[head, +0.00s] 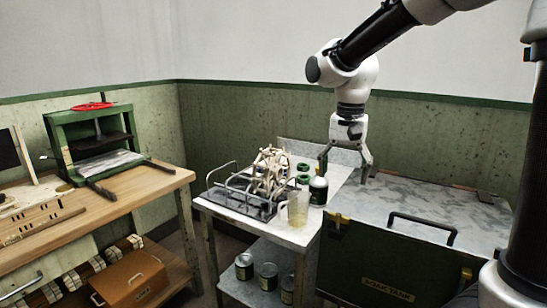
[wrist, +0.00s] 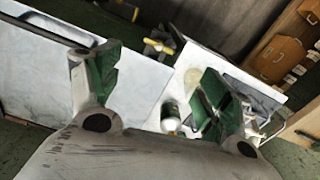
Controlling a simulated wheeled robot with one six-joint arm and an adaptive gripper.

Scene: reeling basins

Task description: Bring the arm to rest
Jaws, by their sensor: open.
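My gripper (head: 345,168) hangs from my arm with its fingers pointing down, spread apart and empty. In the head view it is above the left end of the grey lidded chest, near the small white side table. Its left finger appears just above a dark bottle with a white label (head: 318,190); whether they touch I cannot tell. In the wrist view the two green-padded fingers (wrist: 160,82) stand wide apart, and the bottle (wrist: 170,116) shows between them, clear of both pads.
A wooden bench (head: 150,188) with a green press (head: 92,140) stands left.

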